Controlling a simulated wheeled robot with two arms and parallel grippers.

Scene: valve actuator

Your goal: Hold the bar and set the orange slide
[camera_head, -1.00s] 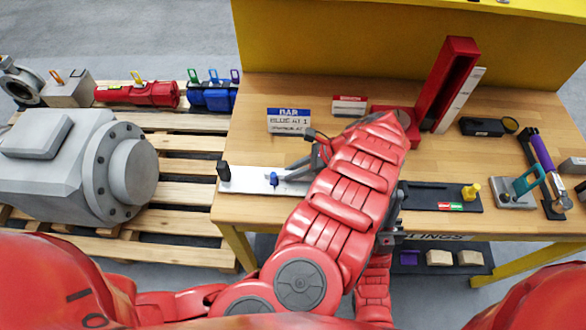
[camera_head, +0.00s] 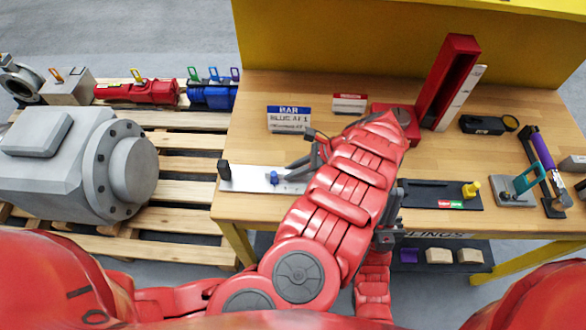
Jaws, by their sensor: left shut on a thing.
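The bar (camera_head: 243,177) is a pale flat strip on the wooden bench, with a black block at its left end and a blue knob (camera_head: 273,178) standing on it. My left gripper (camera_head: 296,168) is shut on the bar, right of the blue knob; its fingertips are partly hidden. My red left arm covers the bar's right part. No orange slide shows on the bar. My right gripper (camera_head: 387,238) is at the bench's front edge, mostly behind my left arm; its jaws cannot be made out.
A blue-and-white sign (camera_head: 289,119) reading "BAR" and "BLUE AT 1" stands behind the bar. A black fixture with a yellow knob (camera_head: 471,189) lies to the right. A tall red channel (camera_head: 447,83) stands at the back. A pallet (camera_head: 182,190) with a grey motor is left of the bench.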

